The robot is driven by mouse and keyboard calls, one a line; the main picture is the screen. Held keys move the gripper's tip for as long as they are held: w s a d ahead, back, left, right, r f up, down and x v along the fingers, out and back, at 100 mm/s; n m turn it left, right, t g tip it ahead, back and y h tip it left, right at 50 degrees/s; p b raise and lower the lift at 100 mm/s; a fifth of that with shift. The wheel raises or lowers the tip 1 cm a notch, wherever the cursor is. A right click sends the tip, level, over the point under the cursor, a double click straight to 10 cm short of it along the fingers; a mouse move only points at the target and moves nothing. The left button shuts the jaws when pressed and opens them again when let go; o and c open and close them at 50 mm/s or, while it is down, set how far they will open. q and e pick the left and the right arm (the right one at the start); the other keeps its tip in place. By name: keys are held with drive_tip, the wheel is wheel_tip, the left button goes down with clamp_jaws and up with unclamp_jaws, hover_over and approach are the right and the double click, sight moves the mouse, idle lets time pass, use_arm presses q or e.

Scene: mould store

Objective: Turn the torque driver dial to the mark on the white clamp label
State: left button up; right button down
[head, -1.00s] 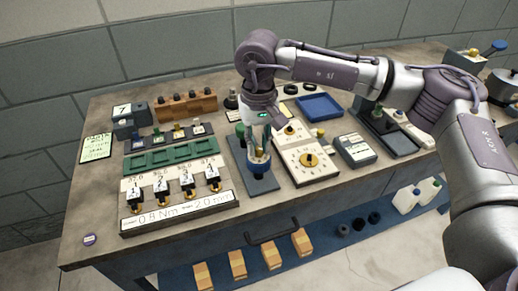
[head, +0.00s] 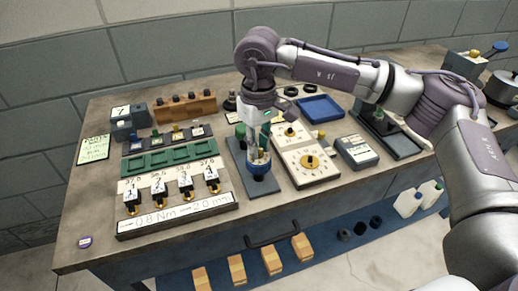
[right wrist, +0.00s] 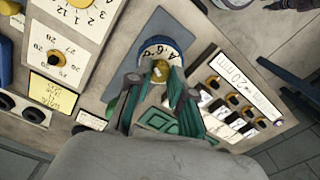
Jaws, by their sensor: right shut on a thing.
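A torque driver with a blue-and-white numbered dial (head: 260,172) stands on a blue-grey base (head: 243,182). In the right wrist view its white scale (right wrist: 152,52) curves around a yellow knob (right wrist: 161,71). My right gripper (head: 259,153) points down over the driver, its fingers shut on the yellow knob. The gripper's greenish fingers partly hide the dial, and I cannot read the set value. A white label (head: 180,216) reading about "0.8 Nm" and "2.0 mm" runs along the front of a rack with several black-and-yellow clamps (head: 185,187). My left gripper is not in view.
White panels with yellow dials (head: 311,163) stand close to the right of the driver. A grey box (head: 357,153) and a blue tray (head: 320,107) lie beyond. A green tray (head: 170,158) lies behind the clamps. The bench's left front corner is mostly clear.

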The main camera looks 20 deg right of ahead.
drive_tip(key=n+b, duration=0.1)
drive_tip(key=n, duration=0.1)
drive_tip(key=shift+f+n, duration=0.1)
drive_tip(key=shift+n, duration=0.3)
drive_tip(key=c, duration=1.5)
unclamp_jaws()
drive_tip(key=shift+n, duration=0.3)
drive_tip(key=o, duration=1)
drive_tip(key=shift+r+p, duration=2.35)
drive_tip(key=shift+r, duration=1.8)
drive_tip(key=shift+s+f, duration=0.1)
drive_tip(key=shift+f, duration=0.05)
